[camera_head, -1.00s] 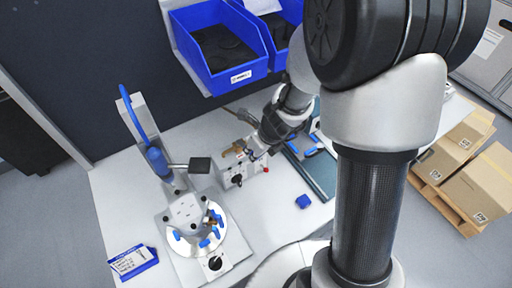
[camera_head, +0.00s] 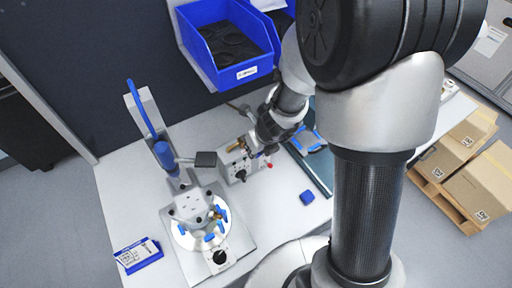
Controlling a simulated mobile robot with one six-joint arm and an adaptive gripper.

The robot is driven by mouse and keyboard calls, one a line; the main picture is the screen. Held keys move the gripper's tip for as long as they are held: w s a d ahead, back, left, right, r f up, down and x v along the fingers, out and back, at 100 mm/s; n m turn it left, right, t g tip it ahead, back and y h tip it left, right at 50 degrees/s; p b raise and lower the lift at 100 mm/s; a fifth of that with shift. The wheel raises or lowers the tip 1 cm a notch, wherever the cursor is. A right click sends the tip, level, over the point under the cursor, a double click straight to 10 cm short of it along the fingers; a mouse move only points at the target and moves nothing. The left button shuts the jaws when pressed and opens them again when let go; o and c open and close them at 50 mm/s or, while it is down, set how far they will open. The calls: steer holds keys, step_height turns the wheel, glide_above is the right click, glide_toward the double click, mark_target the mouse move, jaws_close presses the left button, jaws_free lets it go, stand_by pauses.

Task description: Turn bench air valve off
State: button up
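A small grey control box (camera_head: 229,176) stands on the white bench, with a black knob (camera_head: 241,175) on its front. A brass-coloured fitting (camera_head: 237,145), which looks like the air valve, is at the back of this box. Its handle position is too small to tell. My gripper (camera_head: 264,153) is low over the right end of the box, just right of the brass fitting. My wrist hides part of the box. The fingers are too small and covered to show whether they are open or shut, or touching anything.
A round fixture (camera_head: 183,238) with blue clamps and a lever press (camera_head: 165,155) stand to the left. Blue bins (camera_head: 222,73) hang above the back of the bench.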

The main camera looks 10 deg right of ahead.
steer(key=o, duration=0.4)
steer(key=shift+r, duration=0.15)
steer(key=shift+v, duration=5.85)
steer(key=s+r+n+b, duration=0.1)
steer(key=s+n, duration=0.4)
steer(key=n, duration=0.5)
steer(key=s+d+r+n+h+b, duration=0.1)
steer(key=s+n+b, duration=0.3)
steer(key=n, duration=0.7)
steer(key=s+d+r+n+b, duration=0.1)
steer(key=s+n+b, duration=0.2)
steer(key=s+n, duration=0.4)
steer(key=shift+s+n, duration=0.2)
steer(key=shift+n, duration=0.9)
steer(key=shift+s+n, duration=0.2)
steer(key=shift+n, duration=0.9)
